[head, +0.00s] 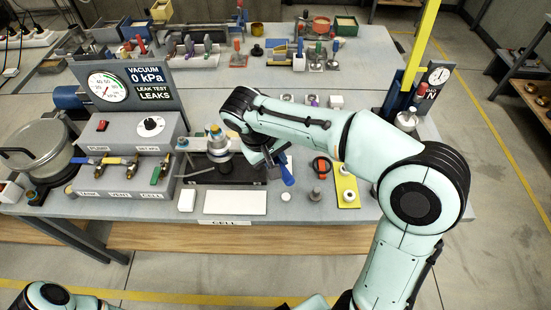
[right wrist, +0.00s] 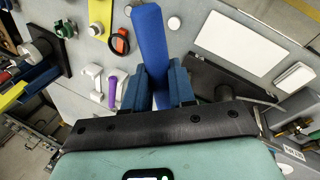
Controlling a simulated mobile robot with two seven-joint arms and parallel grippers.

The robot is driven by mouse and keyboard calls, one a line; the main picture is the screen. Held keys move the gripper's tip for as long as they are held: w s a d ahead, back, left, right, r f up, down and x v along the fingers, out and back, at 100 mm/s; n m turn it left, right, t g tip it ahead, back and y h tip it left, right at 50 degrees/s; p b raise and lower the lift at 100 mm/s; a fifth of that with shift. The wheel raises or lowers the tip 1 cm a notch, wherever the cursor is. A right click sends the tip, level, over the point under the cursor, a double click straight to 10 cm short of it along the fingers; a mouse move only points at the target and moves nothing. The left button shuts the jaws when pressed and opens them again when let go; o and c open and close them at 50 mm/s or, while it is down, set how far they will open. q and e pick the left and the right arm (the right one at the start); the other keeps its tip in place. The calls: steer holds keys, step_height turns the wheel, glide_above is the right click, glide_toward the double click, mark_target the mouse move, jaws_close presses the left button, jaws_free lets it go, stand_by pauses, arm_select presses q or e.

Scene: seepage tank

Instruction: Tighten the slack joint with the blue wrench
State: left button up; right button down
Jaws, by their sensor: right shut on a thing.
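My right gripper (head: 268,157) is shut on the blue wrench (head: 286,174), whose blue handle sticks out from the fingers. In the right wrist view the handle (right wrist: 150,38) stands between the two dark blue fingers (right wrist: 155,88); the wrench's head is hidden. The gripper is just right of the cell's fitting (head: 216,143), a stacked grey part with a brass-coloured top on a dark base. I cannot tell whether wrench and fitting touch, or which joint is slack. The sign (head: 150,79) reads 0 kPa and LEAKS. My left gripper is out of view.
A grey panel (head: 112,132) with valves stands left of the cell, beside a round pot (head: 42,150). A white plate (head: 235,203) lies in front. Trays and small parts fill the table's back.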

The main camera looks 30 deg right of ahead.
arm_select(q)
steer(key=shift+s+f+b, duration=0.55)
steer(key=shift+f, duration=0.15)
arm_select(e)
steer(key=shift+f, duration=1.1)
steer(key=shift+w+a+m+g, duration=0.15)
steer(key=shift+a+m, duration=0.45)
steer(key=shift+a, duration=0.05)
steer(key=shift+w+a+m+g, duration=0.1)
steer(key=shift+a+m+g, duration=0.05)
steer(key=shift+a+m, duration=0.5)
steer(key=shift+w+a+m+g, duration=0.2)
steer(key=shift+w+a+m, duration=0.05)
steer(key=shift+a+m, duration=0.35)
steer(key=shift+w+a+m+g, duration=0.2)
steer(key=shift+a+m, duration=0.35)
steer(key=shift+a, duration=0.05)
steer(key=shift+w+a+m+g+y, duration=0.35)
steer(key=shift+w+a+m, duration=0.4)
steer(key=shift+a+m, duration=0.4)
